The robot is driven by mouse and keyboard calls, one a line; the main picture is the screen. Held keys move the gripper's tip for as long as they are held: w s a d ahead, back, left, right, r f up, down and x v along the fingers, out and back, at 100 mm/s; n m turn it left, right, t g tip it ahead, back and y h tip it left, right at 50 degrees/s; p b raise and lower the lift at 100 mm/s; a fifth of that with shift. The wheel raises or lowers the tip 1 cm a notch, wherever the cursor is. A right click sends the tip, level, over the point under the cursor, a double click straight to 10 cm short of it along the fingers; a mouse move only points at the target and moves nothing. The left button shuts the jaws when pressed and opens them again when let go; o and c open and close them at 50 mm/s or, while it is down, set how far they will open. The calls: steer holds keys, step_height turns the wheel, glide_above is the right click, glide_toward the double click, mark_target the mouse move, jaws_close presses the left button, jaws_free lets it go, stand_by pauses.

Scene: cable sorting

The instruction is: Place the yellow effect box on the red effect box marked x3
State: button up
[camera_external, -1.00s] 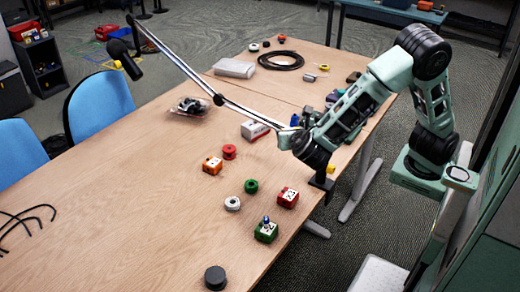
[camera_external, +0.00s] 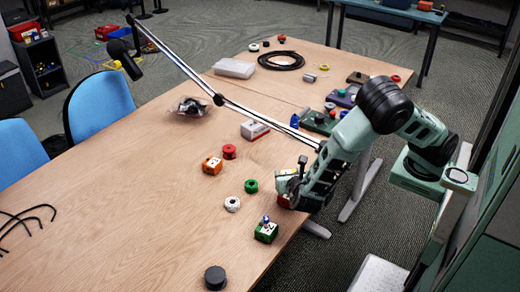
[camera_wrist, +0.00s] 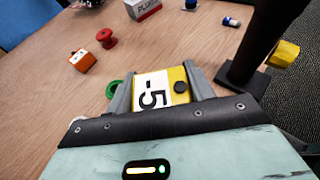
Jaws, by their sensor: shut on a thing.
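The yellow effect box (camera_wrist: 193,83), with a white label reading -5 and a black knob, is between the fingers of my gripper (camera_wrist: 160,90) in the wrist view. The gripper is shut on it. In the external view my gripper (camera_external: 286,186) is low at the table's right edge, directly over or against the red effect box (camera_external: 283,200). Only a small part of the red box shows; its marking is hidden. I cannot tell whether the yellow box touches it. The yellow box cannot be made out in the external view.
A green box (camera_external: 266,231), an orange box (camera_external: 212,165), and green (camera_external: 251,186), white (camera_external: 232,204) and red (camera_external: 229,151) spools stand nearby. A black post (camera_wrist: 262,45) rises close to the gripper's right in the wrist view. The table's left is mostly clear.

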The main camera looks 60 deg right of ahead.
steer(key=shift+f, duration=2.2)
steer(key=shift+f, duration=0.15)
steer(key=o, duration=1)
steer(key=shift+o, duration=0.2)
steer(key=v, duration=1.2)
steer(key=s+d+r+m+g+y, duration=0.9)
steer(key=s+d+m, duration=0.3)
steer(key=m, duration=0.7)
steer(key=shift+s+r+g+y, duration=0.3)
steer(key=shift+s+r+y, duration=0.05)
steer(key=shift+s+y, duration=0.25)
